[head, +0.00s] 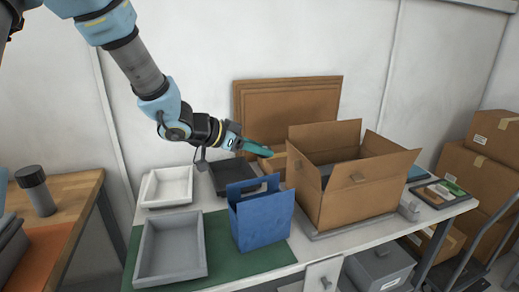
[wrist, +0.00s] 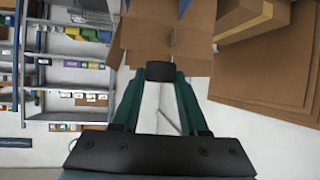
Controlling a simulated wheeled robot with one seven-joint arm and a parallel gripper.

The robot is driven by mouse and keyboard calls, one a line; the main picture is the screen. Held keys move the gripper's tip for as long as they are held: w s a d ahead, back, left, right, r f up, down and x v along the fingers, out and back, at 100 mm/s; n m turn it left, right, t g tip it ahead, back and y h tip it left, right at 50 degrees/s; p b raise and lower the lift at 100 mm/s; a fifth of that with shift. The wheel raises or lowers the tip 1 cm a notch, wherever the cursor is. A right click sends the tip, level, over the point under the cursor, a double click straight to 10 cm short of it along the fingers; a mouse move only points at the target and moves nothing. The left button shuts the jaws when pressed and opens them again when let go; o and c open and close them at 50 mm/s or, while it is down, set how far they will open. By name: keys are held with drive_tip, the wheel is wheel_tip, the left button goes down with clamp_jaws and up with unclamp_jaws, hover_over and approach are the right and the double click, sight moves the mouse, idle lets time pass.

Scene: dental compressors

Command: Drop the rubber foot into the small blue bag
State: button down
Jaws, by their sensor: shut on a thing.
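The small blue bag (head: 262,220) stands upright and open-topped on the workbench, at its front middle in the head view. My gripper (head: 267,152) is in the air above and behind the bag, its green fingers pointing right toward the large cardboard box. In the wrist view my gripper (wrist: 160,74) is shut on a small black block, the rubber foot (wrist: 160,71), held between the fingertips. The foot is too small or hidden to make out in the head view.
A large open cardboard box (head: 340,195) stands right of the bag. A white tray (head: 167,203), a grey tray (head: 140,272) and a black tray (head: 216,190) lie left of and behind it. Flat cardboard sheets (head: 285,92) lean on the wall.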

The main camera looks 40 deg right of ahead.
wheel_tip(320, 180, down, 4)
drive_tip(key=b, duration=0.4)
drive_tip(key=shift+f, duration=0.1)
drive_tip(key=shift+c, duration=1.8)
unclamp_jaws()
drive_tip(key=v, duration=1.1)
